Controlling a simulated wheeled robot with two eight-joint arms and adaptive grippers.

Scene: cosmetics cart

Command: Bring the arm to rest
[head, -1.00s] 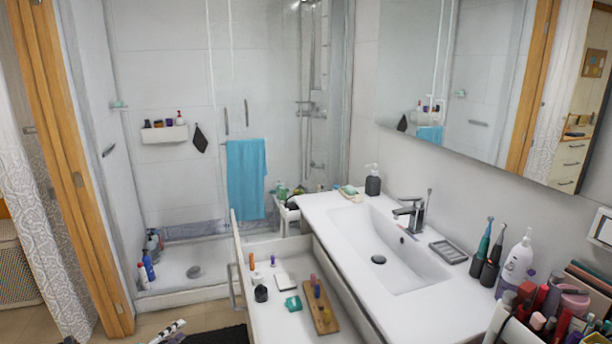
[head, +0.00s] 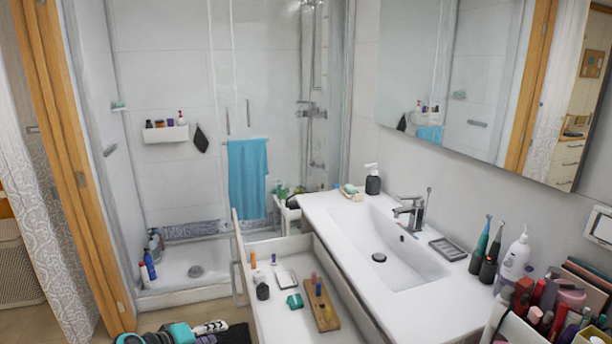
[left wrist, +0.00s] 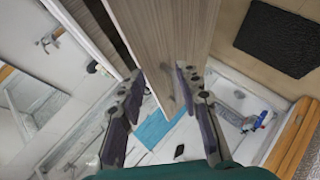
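My left gripper (head: 212,328) shows at the bottom edge of the head view, left of the open drawer (head: 268,325), with a teal and black part of my arm (head: 180,333) beside it. In the left wrist view my left gripper (left wrist: 160,75) has its two dark fingers spread apart with nothing between them. A wood-grain panel (left wrist: 165,35) of the cabinet lies beyond the fingertips; I cannot tell the exact distance. My right gripper is not in view.
The drawer holds a wooden block with bottles (head: 324,312), a teal item (head: 295,301) and small jars. The white sink counter (head: 420,300) is at right, crowded with cosmetics at its near end. A dark mat (left wrist: 285,38) lies on the floor. Some floor at left is clear.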

